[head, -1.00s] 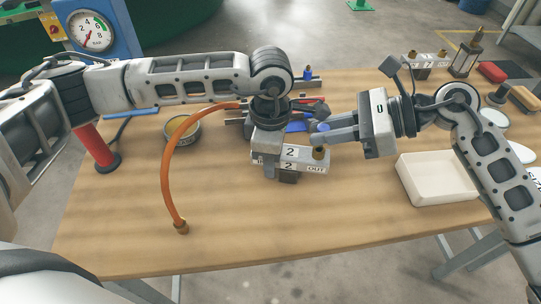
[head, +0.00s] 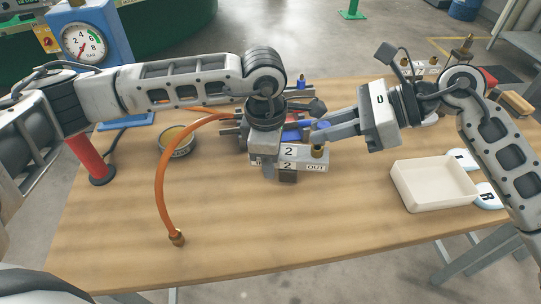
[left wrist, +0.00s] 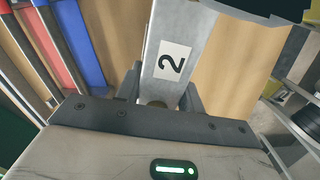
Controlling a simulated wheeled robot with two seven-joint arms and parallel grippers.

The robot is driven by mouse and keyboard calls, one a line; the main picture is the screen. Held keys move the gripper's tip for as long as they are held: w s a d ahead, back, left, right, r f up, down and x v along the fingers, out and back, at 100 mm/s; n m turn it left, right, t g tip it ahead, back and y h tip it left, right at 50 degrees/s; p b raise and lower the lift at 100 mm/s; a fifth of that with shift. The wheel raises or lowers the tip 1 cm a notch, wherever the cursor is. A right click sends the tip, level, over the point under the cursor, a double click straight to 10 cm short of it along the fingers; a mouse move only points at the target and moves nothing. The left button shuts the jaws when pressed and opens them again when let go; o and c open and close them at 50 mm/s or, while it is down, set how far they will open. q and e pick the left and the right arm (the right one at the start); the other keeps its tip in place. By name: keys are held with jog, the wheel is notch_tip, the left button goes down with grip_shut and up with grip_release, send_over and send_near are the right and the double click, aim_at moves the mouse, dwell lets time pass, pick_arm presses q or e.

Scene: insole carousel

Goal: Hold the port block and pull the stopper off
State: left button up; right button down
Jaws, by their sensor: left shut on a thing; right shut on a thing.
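The grey port block (head: 289,153), labelled 2 and OUT, is over the middle of the table. My left gripper (head: 270,150) reaches down from above and is shut on its left part. In the left wrist view the block (left wrist: 184,25) lies between the fingers of my left gripper (left wrist: 160,95). A brass port (head: 318,152) stands bare on the block's right end. The fingers partly hide the stopper.
An orange hose (head: 160,190) curves down left of the block, near a round tin (head: 178,147). A white tray (head: 405,192) stands at the right. A gauge (head: 84,44) and a red cylinder (head: 90,158) are at the left.

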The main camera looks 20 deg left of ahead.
pick_arm(q)
jog(key=o, duration=1.4)
jog(key=shift+s+a+f+g+y, duration=0.15)
jog(key=shift+s+a+f+g, duration=0.1)
jog(key=shift+s+f, duration=0.3)
jog(key=shift+s+a+f+g+y, duration=0.15)
jog(key=shift+s+a+f, duration=0.15)
jog(key=shift+f, duration=0.4)
jog(key=shift+c, duration=0.2)
jog(key=shift+t+h, duration=0.4)
jog(key=r, duration=0.7)
jog(key=w+r, duration=0.1)
jog(key=r, duration=0.2)
jog(key=shift+w+d+r, duration=0.1)
jog(key=shift+d+r, duration=0.1)
jog(key=shift+d, duration=0.2)
